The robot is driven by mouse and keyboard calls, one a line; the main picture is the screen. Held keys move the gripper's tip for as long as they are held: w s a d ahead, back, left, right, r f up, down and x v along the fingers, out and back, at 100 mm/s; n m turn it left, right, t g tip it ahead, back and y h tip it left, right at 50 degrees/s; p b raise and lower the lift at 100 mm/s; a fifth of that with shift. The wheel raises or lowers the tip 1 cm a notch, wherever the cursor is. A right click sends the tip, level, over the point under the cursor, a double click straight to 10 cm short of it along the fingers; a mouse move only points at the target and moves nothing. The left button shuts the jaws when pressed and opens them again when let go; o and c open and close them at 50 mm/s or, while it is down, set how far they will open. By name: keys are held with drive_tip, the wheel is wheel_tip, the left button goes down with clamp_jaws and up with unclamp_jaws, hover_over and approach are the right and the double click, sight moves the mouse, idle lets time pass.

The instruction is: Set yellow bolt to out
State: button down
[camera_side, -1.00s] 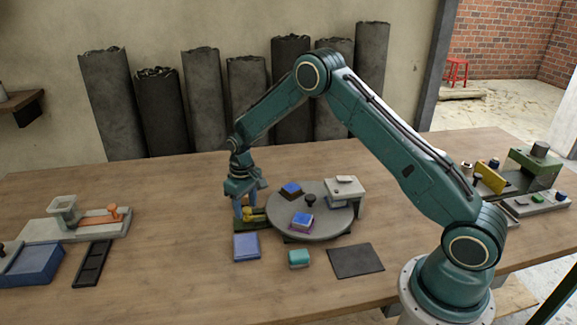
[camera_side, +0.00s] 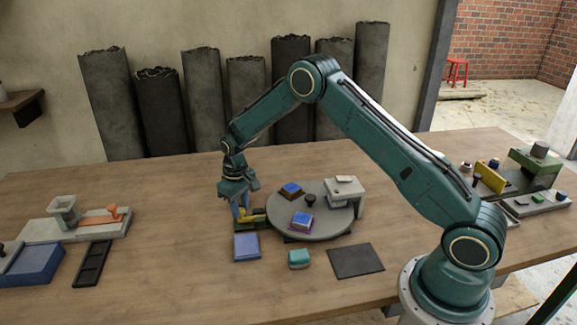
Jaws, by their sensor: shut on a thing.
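The yellow bolt (camera_side: 246,214) sits low at the left edge of the grey round turntable (camera_side: 330,228), on a small dark green base (camera_side: 248,225). My gripper (camera_side: 240,211) is at the bolt's left end, pointing down and tilted. It is shut on the yellow bolt, and its fingers partly hide that end. How far the bolt reaches into its base is too small to tell.
The turntable carries blue-topped blocks (camera_side: 302,220), a black knob (camera_side: 310,200) and a grey bracket (camera_side: 345,190). A blue block (camera_side: 246,246), a teal block (camera_side: 299,259) and a dark plate (camera_side: 356,261) lie in front.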

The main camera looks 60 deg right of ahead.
drive_tip(key=shift+w+a, duration=0.55)
drive_tip(key=c, duration=1.1)
unclamp_jaws()
drive_tip(key=shift+r, duration=0.4)
wheel_tip(320, 180, up, 13)
